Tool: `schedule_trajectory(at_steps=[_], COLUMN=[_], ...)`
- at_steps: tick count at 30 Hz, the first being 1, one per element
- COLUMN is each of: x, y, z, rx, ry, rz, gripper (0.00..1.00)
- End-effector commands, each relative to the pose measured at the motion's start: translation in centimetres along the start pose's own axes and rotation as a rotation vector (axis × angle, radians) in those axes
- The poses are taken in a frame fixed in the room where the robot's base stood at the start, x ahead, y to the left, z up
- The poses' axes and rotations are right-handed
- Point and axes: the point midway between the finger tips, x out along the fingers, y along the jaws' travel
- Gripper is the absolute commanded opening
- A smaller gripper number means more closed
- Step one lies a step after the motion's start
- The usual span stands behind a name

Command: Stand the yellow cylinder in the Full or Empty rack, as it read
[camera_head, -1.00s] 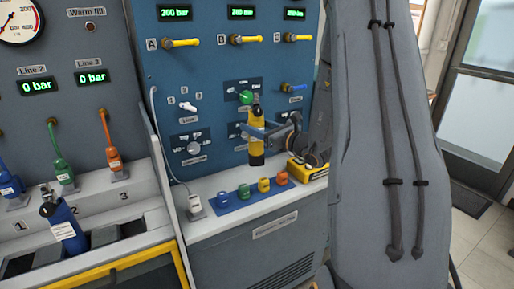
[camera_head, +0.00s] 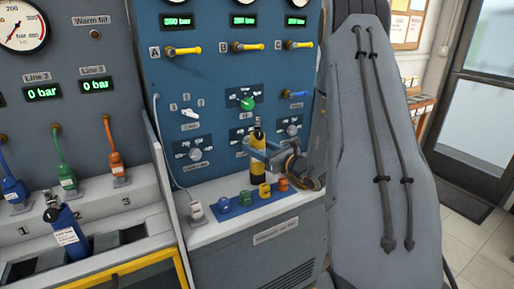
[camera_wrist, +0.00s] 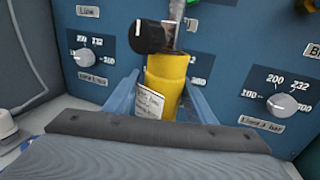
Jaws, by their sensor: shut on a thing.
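The yellow cylinder (camera_head: 257,165) is upright with a black valve on top, in front of the blue panel. My gripper (camera_head: 258,157) is shut around its body from the right side. In the wrist view the yellow cylinder (camera_wrist: 168,85) stands between the two blue-grey fingers of my gripper (camera_wrist: 165,100), with a white label on its side and a black knob (camera_wrist: 152,37) above. Its base in the head view is close to the bench shelf; I cannot tell whether it touches. The label text is too small to read. No rack marked Full or Empty can be made out.
On the shelf a blue strip (camera_head: 247,201) holds blue, green, yellow and orange blocks. A white plug (camera_head: 196,212) sits left of it. A blue cylinder (camera_head: 64,228) leans in a slot of the left bench. The panel carries dials and yellow levers (camera_head: 182,50).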

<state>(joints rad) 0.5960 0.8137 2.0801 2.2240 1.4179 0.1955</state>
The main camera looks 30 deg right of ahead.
Motion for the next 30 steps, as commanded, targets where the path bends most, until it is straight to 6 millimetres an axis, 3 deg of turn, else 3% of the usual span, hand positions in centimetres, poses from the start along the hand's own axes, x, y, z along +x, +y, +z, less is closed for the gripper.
schedule_trajectory(at_steps=[3,4,7,19,30], x=[0.0,0.0,0.0,-0.3,-7.4], y=[-0.1,0.0,0.0,-0.1,-0.2], z=[-0.2,-0.3,-0.2,0.1,-0.1], rx=[-0.002,0.000,0.000,0.000,0.001], ry=[-0.003,0.000,0.000,0.001,0.001], rz=[0.000,0.000,0.000,-0.002,-0.005], gripper=[0.19,0.55,0.69,0.69,0.69])
